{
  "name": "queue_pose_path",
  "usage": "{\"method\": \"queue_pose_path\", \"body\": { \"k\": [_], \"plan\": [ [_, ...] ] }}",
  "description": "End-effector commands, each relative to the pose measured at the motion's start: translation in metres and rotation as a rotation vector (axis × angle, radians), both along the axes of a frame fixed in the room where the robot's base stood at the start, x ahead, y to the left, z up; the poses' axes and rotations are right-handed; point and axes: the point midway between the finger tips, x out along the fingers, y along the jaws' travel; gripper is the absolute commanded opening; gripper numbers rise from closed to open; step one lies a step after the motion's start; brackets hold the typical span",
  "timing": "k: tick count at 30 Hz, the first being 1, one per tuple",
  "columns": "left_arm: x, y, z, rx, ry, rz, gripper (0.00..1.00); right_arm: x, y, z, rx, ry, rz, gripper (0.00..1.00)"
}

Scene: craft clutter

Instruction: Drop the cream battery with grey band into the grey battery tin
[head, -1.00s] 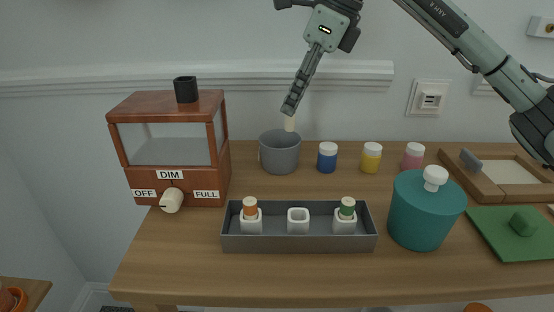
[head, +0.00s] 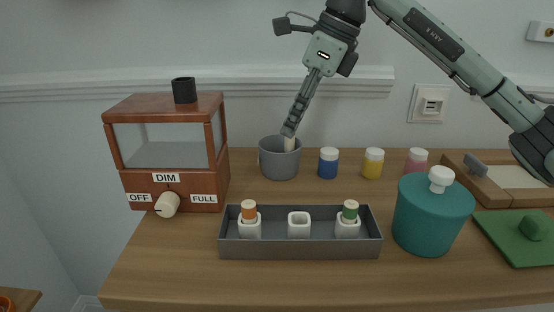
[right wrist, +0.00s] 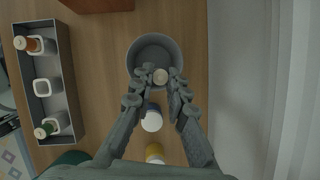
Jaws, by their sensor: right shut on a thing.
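The cream battery (head: 289,143) is held upright by my right gripper (head: 290,131); its grey band cannot be made out. The battery's lower end is at the mouth of the grey battery tin (head: 278,163), overlapping its inside in the head view. In the right wrist view, the gripper (right wrist: 161,79) is shut on the battery (right wrist: 160,76), whose round end shows over the near part of the tin (right wrist: 134,62). The tin stands upright on the table. My left gripper is not in view.
Blue (head: 328,164), yellow (head: 373,163) and pink (head: 416,160) jars stand right of the tin. A wooden box with a dimmer knob (head: 167,204) is to its left. A grey tray (head: 300,252) with white holders lies in front. A teal canister (head: 431,220) stands at right.

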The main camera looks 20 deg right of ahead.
Motion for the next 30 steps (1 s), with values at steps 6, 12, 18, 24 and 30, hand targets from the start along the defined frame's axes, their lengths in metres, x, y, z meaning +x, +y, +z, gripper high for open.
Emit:
{"method": "queue_pose_path", "body": {
  "k": [6, 12, 18, 24, 30],
  "plan": [
    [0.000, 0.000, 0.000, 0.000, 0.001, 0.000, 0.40, 0.000, 0.000, 0.000, 0.000, 0.000, 0.000, 0.28],
    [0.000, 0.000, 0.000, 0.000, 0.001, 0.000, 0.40, 0.000, 0.000, 0.000, 0.000, 0.000, 0.000, 0.39],
    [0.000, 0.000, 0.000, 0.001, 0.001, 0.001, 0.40, 0.000, -0.001, 0.002, 0.000, -0.001, 0.000, 0.39],
    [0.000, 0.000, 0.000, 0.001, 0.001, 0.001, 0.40, -0.004, -0.008, 0.025, 0.002, -0.003, -0.002, 0.39],
    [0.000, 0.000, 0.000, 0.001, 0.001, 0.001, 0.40, -0.013, -0.023, 0.065, 0.002, -0.005, -0.002, 0.39]
  ]
}}
